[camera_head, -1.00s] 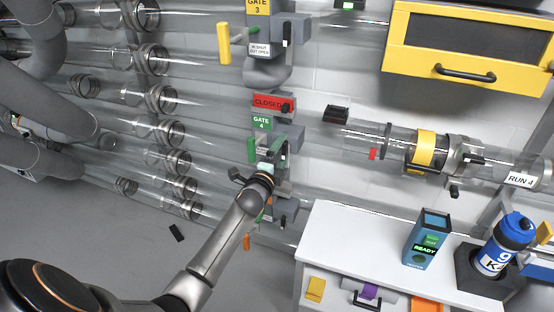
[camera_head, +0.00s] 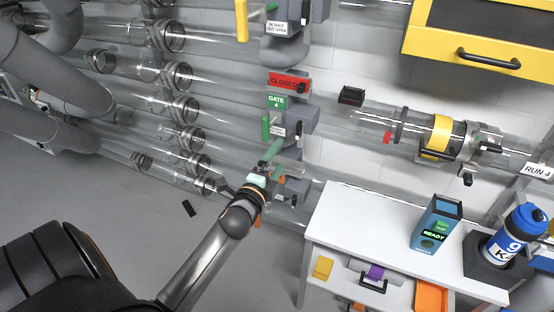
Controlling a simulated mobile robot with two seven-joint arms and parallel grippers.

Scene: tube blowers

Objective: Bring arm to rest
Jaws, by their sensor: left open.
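My left arm comes in from the lower left. My left gripper (camera_head: 268,166) is open at the end of it, in front of the lower part of the gate column, just below the green GATE 4 sign (camera_head: 276,102). Its fingers overlap the tubes behind, and I cannot tell whether they touch anything. A green upright handle (camera_head: 266,128) stands just above the gripper. A red CLOSED sign (camera_head: 289,83) sits above GATE 4. My right gripper is not in view.
A white cabinet (camera_head: 350,212) stands at the lower right with a blue READY device (camera_head: 436,224) and a blue bottle (camera_head: 512,236) on it. Clear tubes run across the wall. A yellow-framed box (camera_head: 476,45) hangs at the upper right. A small black object (camera_head: 188,208) lies on the floor.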

